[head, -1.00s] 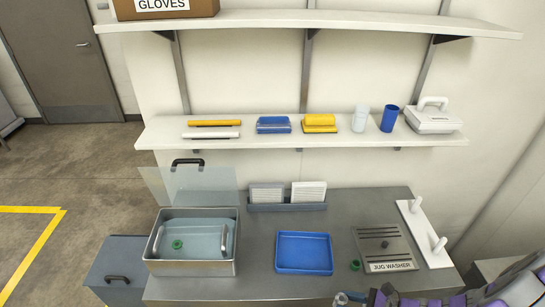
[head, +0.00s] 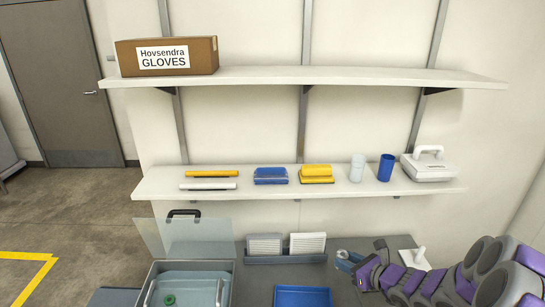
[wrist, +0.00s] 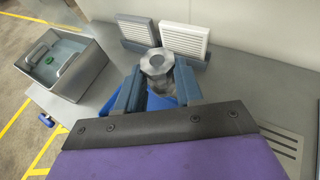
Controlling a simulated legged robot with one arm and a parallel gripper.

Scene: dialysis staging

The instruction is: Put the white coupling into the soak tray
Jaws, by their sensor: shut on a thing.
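My gripper (wrist: 158,88) is shut on a pale grey-white coupling (wrist: 156,64) with a hexagonal end, held above the bench in the wrist view. In the head view my gripper (head: 348,262) is at the right of the blue tray, with the coupling (head: 342,254) at its tip. The metal basin with liquid, seemingly the soak tray (wrist: 86,78), stands apart at the left in the wrist view. It shows at the lower left in the head view (head: 153,276), its front cut off. A green coupling (head: 169,299) lies inside it.
The basin's clear lid (head: 185,235) stands raised at its back. A blue tray (head: 302,297) lies between basin and gripper. A rack with two pale filter blocks (head: 285,259) stands behind. Shelves above hold rolls, cups and a glove box (head: 167,56).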

